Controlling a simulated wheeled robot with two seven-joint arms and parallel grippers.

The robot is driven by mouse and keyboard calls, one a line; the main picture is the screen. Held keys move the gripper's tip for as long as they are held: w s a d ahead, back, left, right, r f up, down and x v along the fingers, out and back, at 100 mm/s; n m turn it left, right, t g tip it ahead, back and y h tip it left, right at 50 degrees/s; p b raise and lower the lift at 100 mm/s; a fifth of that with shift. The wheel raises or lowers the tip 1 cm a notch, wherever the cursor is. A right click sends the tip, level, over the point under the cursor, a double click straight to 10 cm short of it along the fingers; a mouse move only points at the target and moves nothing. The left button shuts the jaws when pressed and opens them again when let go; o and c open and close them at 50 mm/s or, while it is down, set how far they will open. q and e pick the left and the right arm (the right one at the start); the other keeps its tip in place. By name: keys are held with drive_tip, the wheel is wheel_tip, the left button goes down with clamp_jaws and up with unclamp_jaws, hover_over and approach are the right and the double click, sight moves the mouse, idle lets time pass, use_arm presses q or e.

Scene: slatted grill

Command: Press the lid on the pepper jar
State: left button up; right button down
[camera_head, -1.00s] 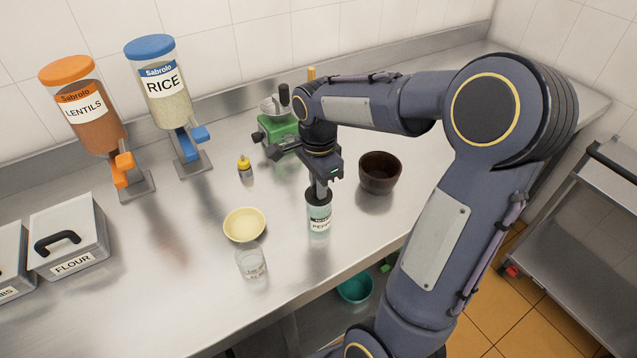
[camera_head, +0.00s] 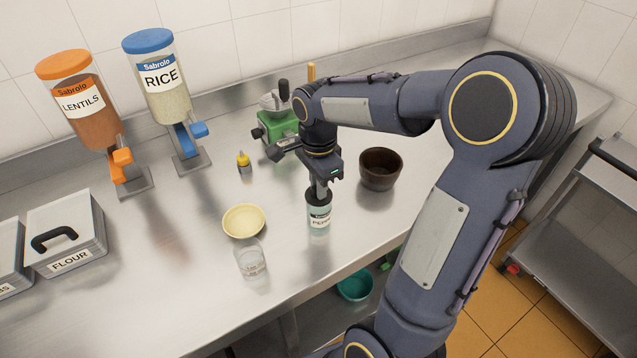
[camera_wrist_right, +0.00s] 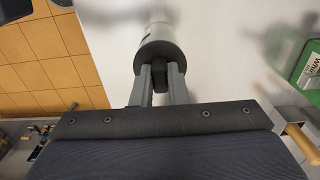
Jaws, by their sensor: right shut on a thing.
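The pepper jar (camera_head: 319,218) stands upright on the steel counter, a pale glass jar with a label and a dark lid (camera_head: 319,197) on its top. My right gripper (camera_head: 320,188) points down from above and is shut on the lid's knob. In the right wrist view the round grey lid (camera_wrist_right: 158,52) sits just beyond the fingers, with its dark knob (camera_wrist_right: 159,77) between them. Whether the lid is fully seated on the jar cannot be told. My left gripper is not in view.
A cream bowl (camera_head: 244,220) and a clear glass (camera_head: 251,260) stand left of the jar. A dark brown bowl (camera_head: 380,169) stands close at right. A green grinder (camera_head: 281,127) and a small yellow-capped bottle (camera_head: 244,163) are behind. The counter's front edge (camera_head: 330,277) is near.

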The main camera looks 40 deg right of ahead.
drive_tip(key=shift+f, duration=0.15)
drive_tip(key=c, duration=1.3)
unclamp_jaws()
drive_tip(key=shift+c, duration=0.2)
wheel_tip(320, 180, up, 8)
drive_tip(key=shift+f, duration=0.1)
